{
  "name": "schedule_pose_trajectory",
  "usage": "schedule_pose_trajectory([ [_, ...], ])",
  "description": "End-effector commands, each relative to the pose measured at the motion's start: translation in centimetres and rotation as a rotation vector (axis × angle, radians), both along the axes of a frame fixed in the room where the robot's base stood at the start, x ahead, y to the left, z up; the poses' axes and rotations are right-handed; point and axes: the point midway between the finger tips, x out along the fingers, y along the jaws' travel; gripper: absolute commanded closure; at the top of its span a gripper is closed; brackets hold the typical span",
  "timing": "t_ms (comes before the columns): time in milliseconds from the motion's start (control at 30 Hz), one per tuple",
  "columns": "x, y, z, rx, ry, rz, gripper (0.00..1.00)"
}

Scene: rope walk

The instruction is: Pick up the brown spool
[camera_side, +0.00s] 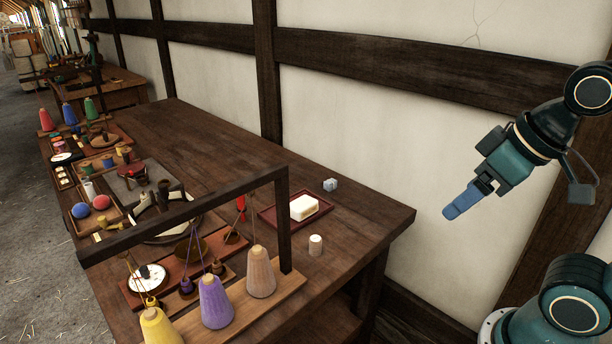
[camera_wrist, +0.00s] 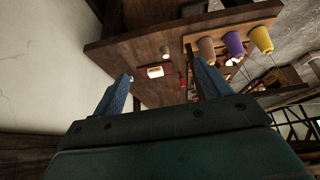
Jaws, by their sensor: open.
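A tan-brown cone-shaped spool (camera_side: 261,273) stands upright on a wooden base board near the front of the bench, at the right end of a row with a purple cone (camera_side: 215,302) and a yellow cone (camera_side: 160,327). In the wrist view the brown spool (camera_wrist: 207,48) is at the upper right, beyond my right finger. My gripper (camera_side: 457,206) has blue fingers and hangs in the air to the right of the bench, well apart from the spool. In the wrist view my gripper (camera_wrist: 163,77) is open, with nothing held between its fingers.
A dark wooden frame (camera_side: 190,213) stands over the cones, its post just behind the brown spool. A red tray (camera_side: 268,215) with a white block (camera_side: 303,207), a small white cylinder (camera_side: 315,245) and a grey block (camera_side: 330,184) are nearby. The bench's right end is mostly clear.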

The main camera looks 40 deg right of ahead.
Motion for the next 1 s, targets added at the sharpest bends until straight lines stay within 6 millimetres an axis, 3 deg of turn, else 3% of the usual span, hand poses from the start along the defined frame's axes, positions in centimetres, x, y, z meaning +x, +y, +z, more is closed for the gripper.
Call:
schedule_pose_trajectory([
  [367, 0.02, 0.00, 0.01, 0.000, 0.000, 0.000, 0.24],
  [500, 0.01, 0.00, 0.00, 0.000, 0.000, 0.000, 0.44],
  [1000, 0.98, -0.01, 0.32, -0.025, 0.017, 0.048, 0.44],
])
